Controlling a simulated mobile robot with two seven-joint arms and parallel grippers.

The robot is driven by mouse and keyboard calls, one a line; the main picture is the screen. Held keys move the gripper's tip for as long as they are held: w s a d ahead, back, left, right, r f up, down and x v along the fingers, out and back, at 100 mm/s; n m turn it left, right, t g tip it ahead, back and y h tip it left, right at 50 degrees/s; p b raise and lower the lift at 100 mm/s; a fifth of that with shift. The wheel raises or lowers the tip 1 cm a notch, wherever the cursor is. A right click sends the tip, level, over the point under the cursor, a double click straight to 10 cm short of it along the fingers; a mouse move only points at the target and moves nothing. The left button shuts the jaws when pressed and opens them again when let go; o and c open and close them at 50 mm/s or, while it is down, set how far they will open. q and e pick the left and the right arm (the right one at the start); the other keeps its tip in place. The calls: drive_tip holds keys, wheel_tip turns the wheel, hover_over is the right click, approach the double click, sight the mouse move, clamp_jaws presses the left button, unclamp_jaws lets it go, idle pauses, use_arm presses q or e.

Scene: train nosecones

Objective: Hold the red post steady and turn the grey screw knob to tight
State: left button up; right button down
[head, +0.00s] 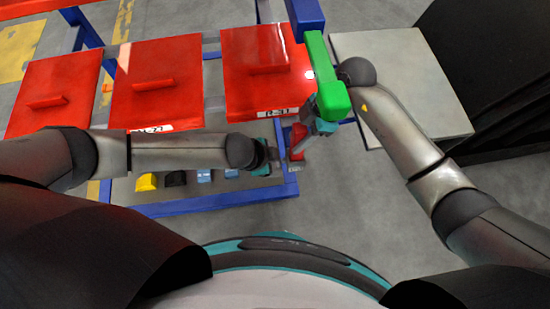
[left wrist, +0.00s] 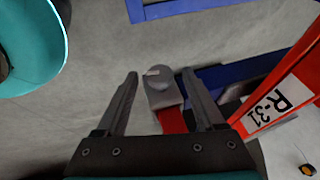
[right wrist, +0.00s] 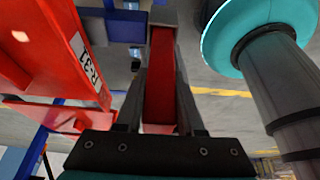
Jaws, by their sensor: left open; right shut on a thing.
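The red post (head: 297,141) stands by the front right of the rack. In the right wrist view the red post (right wrist: 160,80) lies between the fingers of my right gripper (right wrist: 161,45), which is shut on it. A grey block (left wrist: 162,96) caps the post, and the round grey knob (left wrist: 160,77) is on it. My left gripper (left wrist: 160,72) is open, with one finger on each side of the knob. Gaps show beside the knob. In the head view the knob is too small to make out between my left gripper (head: 274,153) and my right gripper (head: 305,129).
A green bar (head: 320,75) on a blue beam (head: 305,15) hangs close to my right wrist. Red lidded panels (head: 155,80) line the blue rack, the nearest labelled R-31 (left wrist: 270,105). A grey table (head: 400,85) stands at right. Small coloured pieces (head: 147,182) sit below.

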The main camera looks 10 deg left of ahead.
use_arm(q)
drive_tip(key=shift+f, duration=0.1)
drive_tip(key=shift+c, duration=0.2)
clamp_jaws()
idle(0.4)
